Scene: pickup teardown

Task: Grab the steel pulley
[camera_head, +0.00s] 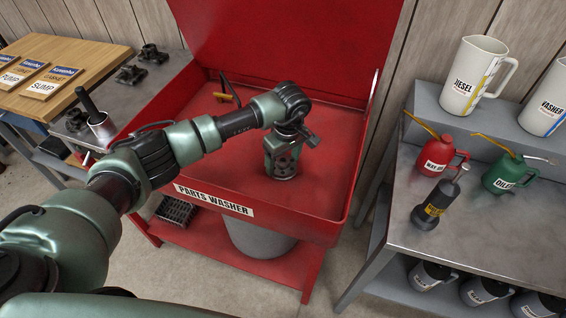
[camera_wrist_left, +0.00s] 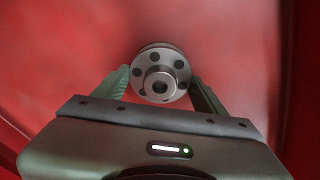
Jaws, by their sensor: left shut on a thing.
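The steel pulley (camera_wrist_left: 160,74) is a round grey metal disc with a ring of dark holes and a raised hub. In the left wrist view it sits between the two fingers of my left gripper (camera_wrist_left: 163,88), which is shut on it. In the head view my left gripper (camera_head: 283,158) points down over the red parts washer (camera_head: 217,200), in its basin. The pulley shows there only partly, low between the fingers. I cannot tell whether it touches the basin floor. My right gripper is not in view.
The washer's raised red lid (camera_head: 285,40) stands behind the basin. A brush (camera_head: 229,90) lies at the basin's back left. A grey bench at right holds a diesel jug (camera_head: 470,78), a red oil can (camera_head: 442,155) and a green oil can (camera_head: 506,174). A wooden bench (camera_head: 60,50) stands at left.

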